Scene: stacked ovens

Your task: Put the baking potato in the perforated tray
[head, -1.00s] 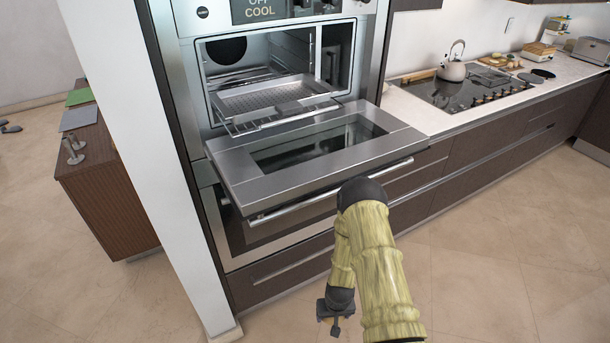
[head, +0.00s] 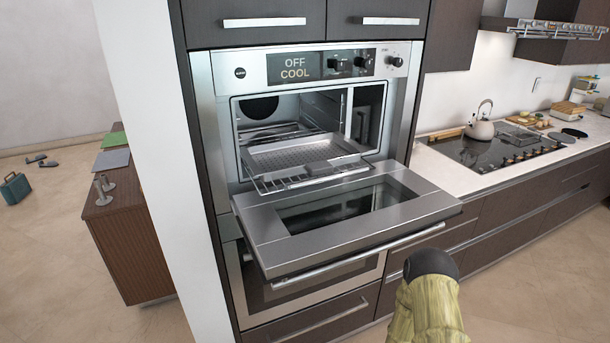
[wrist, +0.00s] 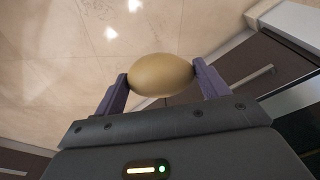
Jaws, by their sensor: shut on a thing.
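The baking potato (wrist: 162,75) is a smooth, tan oval in the wrist view. My gripper (wrist: 163,78) is shut on it, with one purple-grey finger at each end. In the head view my gripper and the potato are out of the picture; only part of my arm shows at the bottom right. The perforated tray (head: 290,154) is a shallow metal tray on a rack pulled partly out of the open upper oven (head: 240,150). It looks empty. The potato is apart from the tray.
The upper oven's door (head: 270,235) is folded down, jutting out in front of the tray. Its display (head: 294,68) reads OFF COOL. A wooden cabinet (head: 130,225) stands at left. Bare floor lies at lower right.

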